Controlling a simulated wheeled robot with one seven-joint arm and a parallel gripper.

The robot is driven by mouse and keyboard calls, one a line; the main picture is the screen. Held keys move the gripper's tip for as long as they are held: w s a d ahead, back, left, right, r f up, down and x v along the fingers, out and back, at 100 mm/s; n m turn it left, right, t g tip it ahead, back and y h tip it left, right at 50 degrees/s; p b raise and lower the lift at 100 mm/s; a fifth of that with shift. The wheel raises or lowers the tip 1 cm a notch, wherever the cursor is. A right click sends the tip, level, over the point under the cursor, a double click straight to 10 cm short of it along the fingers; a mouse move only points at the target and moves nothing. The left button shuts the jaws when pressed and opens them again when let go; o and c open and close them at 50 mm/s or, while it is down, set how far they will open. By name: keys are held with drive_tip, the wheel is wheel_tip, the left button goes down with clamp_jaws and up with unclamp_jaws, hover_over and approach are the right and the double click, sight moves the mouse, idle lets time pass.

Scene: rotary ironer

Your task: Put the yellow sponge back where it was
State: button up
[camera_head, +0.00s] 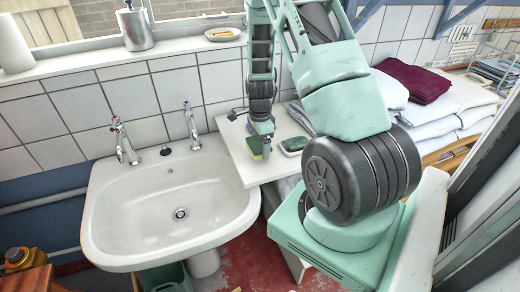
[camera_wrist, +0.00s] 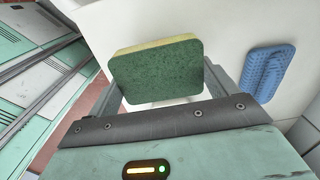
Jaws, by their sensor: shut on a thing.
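My gripper (camera_head: 261,150) points down over the white counter (camera_head: 241,152) right of the basin. It is shut on the yellow sponge (camera_head: 254,146), which shows as a small yellow-green piece between the fingers. In the wrist view the sponge (camera_wrist: 158,72) has a dark green scouring face towards the camera and a yellow layer along its top edge. The gripper fingers (camera_wrist: 165,95) stand at its two sides. I cannot tell whether the sponge touches the counter.
A blue ribbed pad (camera_wrist: 268,72) lies on the white surface. The white basin (camera_head: 165,215) with two taps is to the left. The sill (camera_head: 110,57) holds a metal canister (camera_head: 134,29) and a small dish (camera_head: 222,34). Folded linen (camera_head: 450,100) is at right.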

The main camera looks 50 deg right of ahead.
sight(260, 150)
drive_tip(key=shift+f, duration=1.6)
drive_tip(key=shift+f, duration=0.1)
drive_tip(key=o, duration=0.9)
wheel_tip(260, 150, up, 12)
drive_tip(key=shift+r+b, duration=0.1)
drive_tip(key=shift+b, duration=0.8)
drive_tip(key=shift+a, duration=0.15)
drive_tip(key=a+r+n+y, duration=0.1)
drive_tip(key=a+r+n, duration=0.3)
drive_tip(key=a+n, duration=0.7)
drive_tip(key=a+r+n, duration=0.3)
drive_tip(key=a+n, duration=0.2)
drive_tip(key=a, duration=1.1)
drive_tip(key=s+a+r+n, duration=0.1)
drive_tip(key=s+a+n, duration=0.3)
drive_tip(key=s+n, duration=0.1)
drive_tip(key=s+a+r+n, duration=0.1)
drive_tip(key=s+a+n, duration=0.4)
drive_tip(key=s, duration=0.1)
drive_tip(key=s+a+r+n, duration=0.1)
drive_tip(key=s+a+n, duration=0.4)
drive_tip(key=s+n, duration=0.1)
drive_tip(key=shift+r, duration=0.25)
